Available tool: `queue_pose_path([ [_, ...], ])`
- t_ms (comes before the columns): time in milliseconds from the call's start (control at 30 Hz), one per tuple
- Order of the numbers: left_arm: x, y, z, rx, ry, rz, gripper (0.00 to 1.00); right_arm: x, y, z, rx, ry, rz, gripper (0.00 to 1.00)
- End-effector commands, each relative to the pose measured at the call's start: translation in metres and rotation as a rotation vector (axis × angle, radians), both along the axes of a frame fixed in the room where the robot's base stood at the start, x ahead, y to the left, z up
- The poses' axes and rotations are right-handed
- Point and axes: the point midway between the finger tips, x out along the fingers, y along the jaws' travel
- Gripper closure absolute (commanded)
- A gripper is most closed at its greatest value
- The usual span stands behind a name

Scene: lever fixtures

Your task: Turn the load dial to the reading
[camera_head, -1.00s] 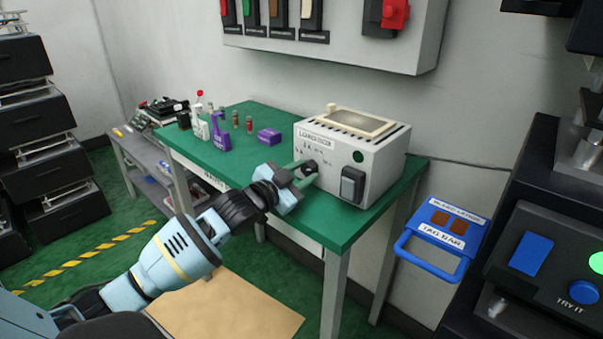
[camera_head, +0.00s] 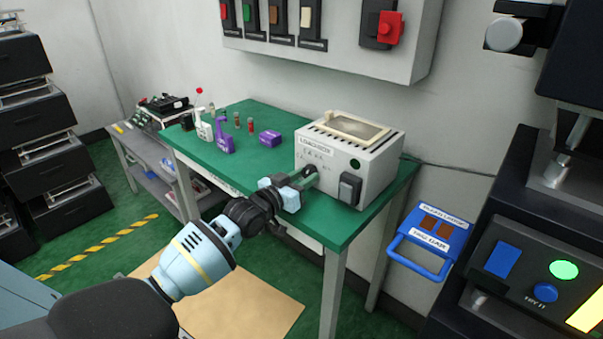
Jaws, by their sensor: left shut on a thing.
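The white load tester box (camera_head: 345,155) stands on the right part of the green table, with small printed marks on its front. Its dial is on the left of that front face, mostly hidden by my fingers. My left gripper (camera_head: 308,178) reaches up from the lower left and is shut on the dial. The dial's pointer and exact reading are too small and covered to tell. A black rocker switch (camera_head: 349,189) and a dark green round lamp (camera_head: 355,163) are on the same face. My right gripper is not in view.
The green table (camera_head: 255,165) also bears purple and white bottles, small vials and a purple block (camera_head: 270,138). A wall panel (camera_head: 330,35) with switches and a red button hangs above. A blue tag bar holder (camera_head: 425,240) and a black machine (camera_head: 520,260) stand at right.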

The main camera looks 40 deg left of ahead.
Motion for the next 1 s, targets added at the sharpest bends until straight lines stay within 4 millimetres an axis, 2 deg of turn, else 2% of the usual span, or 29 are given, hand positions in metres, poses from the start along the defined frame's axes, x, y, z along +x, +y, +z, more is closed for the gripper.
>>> queue_pose_path([
  [267, 0.0, -0.0003, 0.0003, -0.074, 0.005, 0.0, 0.91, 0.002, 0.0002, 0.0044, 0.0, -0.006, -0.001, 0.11],
  [700, -0.0001, -0.0005, -0.0008, -0.083, 0.006, 0.0, 0.91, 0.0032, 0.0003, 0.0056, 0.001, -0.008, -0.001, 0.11],
  [733, -0.0001, -0.0005, -0.0008, -0.083, 0.006, 0.0, 0.65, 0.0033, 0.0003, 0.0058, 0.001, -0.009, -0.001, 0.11],
  [867, -0.0001, -0.0005, -0.0007, -0.082, 0.006, 0.0, 0.48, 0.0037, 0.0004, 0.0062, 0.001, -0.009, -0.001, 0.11],
  [1000, 0.0, -0.0004, -0.0005, -0.082, 0.006, 0.0, 0.47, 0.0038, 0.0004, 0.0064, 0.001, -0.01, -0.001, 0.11],
])
